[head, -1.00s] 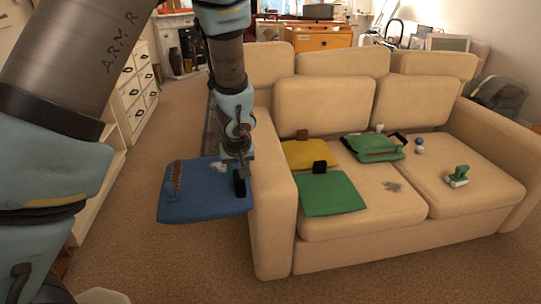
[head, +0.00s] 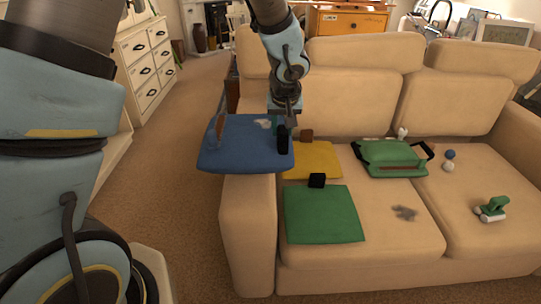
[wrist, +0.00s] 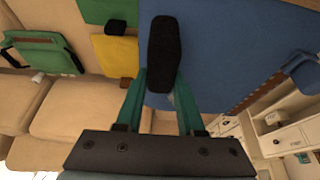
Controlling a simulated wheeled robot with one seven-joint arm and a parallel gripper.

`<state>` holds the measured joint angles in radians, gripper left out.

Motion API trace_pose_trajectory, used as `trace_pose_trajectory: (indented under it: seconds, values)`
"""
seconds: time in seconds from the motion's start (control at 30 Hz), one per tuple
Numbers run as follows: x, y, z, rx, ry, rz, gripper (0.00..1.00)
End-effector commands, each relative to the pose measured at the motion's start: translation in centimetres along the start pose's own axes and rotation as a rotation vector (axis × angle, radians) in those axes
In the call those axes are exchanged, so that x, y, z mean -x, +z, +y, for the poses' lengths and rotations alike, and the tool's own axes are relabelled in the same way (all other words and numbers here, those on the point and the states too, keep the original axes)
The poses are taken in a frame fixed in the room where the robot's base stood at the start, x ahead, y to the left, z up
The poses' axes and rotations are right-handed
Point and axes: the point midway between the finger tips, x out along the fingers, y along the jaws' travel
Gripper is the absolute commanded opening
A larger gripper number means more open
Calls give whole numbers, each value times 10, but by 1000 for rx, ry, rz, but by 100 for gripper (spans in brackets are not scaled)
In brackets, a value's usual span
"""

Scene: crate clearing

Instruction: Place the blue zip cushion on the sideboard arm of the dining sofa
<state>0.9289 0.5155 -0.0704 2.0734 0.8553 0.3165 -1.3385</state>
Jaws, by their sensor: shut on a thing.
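The blue zip cushion (head: 232,152) is held flat at the sofa's left arm (head: 246,230). It covers much of the arm top and overhangs to the left. I cannot tell whether it touches the arm. My gripper (head: 284,112) is over its right part, shut on its black tab (head: 283,139). In the wrist view, my gripper (wrist: 160,92) has its teal fingers on both sides of the tab, with the blue cushion (wrist: 225,45) filling the upper right. A brown zip strip runs near its far side. The sofa (head: 350,255) is beige.
A yellow cushion (head: 310,160) and a green cushion (head: 323,215) lie on the left seat. A green case (head: 393,158), small balls (head: 448,160) and a green-and-white item (head: 493,209) lie further right. White drawers (head: 150,65) stand left; the carpet between is clear.

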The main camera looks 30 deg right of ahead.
Motion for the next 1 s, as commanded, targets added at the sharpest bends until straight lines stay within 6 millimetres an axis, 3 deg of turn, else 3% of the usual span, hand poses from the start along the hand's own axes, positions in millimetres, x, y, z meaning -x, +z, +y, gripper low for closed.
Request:
trace_pose_trajectory:
  seconds: [0.2, 0.6, 0.9, 0.93, 1.0]
  values:
    - [-39, 17, 0, -5, -1, -3, 0]
    - [-80, 34, 1, -5, -1, -2, 0]
    - [-83, 35, 0, 0, 0, -1, 0]
    - [-83, 35, 0, 0, 0, -2, 39]
    - [-83, 35, 0, 0, 0, -2, 47]
